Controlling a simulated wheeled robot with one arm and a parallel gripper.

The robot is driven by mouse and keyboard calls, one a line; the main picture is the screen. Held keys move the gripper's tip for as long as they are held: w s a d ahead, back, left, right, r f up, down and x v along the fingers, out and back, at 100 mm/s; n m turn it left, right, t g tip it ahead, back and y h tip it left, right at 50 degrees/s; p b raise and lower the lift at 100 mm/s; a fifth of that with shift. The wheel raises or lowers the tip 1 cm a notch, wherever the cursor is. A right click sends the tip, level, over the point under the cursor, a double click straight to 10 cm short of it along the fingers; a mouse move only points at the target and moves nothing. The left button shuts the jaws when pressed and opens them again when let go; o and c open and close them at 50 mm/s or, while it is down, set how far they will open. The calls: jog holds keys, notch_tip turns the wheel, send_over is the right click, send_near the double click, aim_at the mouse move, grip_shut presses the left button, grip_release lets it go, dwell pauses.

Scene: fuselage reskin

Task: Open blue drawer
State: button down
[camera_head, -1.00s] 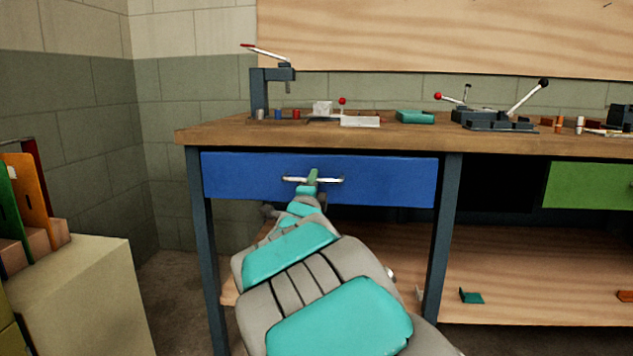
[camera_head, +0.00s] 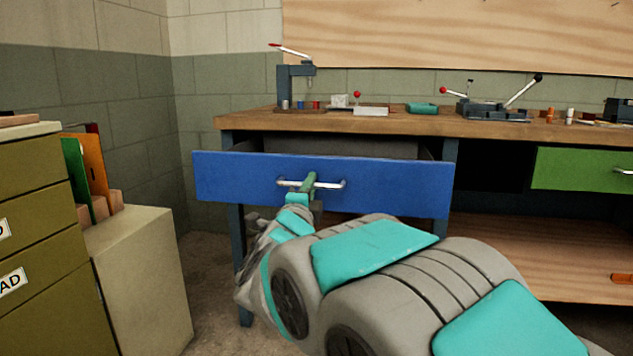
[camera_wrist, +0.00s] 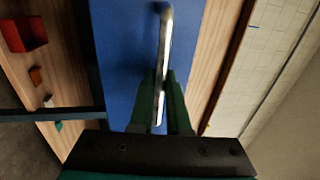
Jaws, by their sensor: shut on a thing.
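The blue drawer (camera_head: 385,189) is pulled partly out of the workbench, with its front standing forward of the bench edge and a dark gap above it. Its silver bar handle (camera_head: 328,184) runs across the middle of the front. My gripper (camera_head: 311,182) is shut on this handle near its middle. In the wrist view, the green fingers of my gripper (camera_wrist: 161,100) lie on both sides of the silver handle (camera_wrist: 165,45), against the blue drawer front (camera_wrist: 122,45). The drawer's inside cannot be seen.
The wooden workbench top (camera_head: 250,122) carries a lever press (camera_head: 284,82), a teal block (camera_head: 421,107) and a lever clamp (camera_head: 492,108). A green drawer (camera_head: 580,168) is at the right. An olive cabinet (camera_head: 40,235) and a beige cabinet (camera_head: 150,265) stand at the left.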

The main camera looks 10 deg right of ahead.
jog(key=shift+v, duration=0.9)
jog(key=shift+r, duration=0.1)
jog(key=c, duration=1.2)
grip_release()
jog(key=shift+o, duration=0.2)
jog(key=v, duration=0.8)
jog(key=shift+p, duration=0.35)
jog(key=shift+w, duration=0.1)
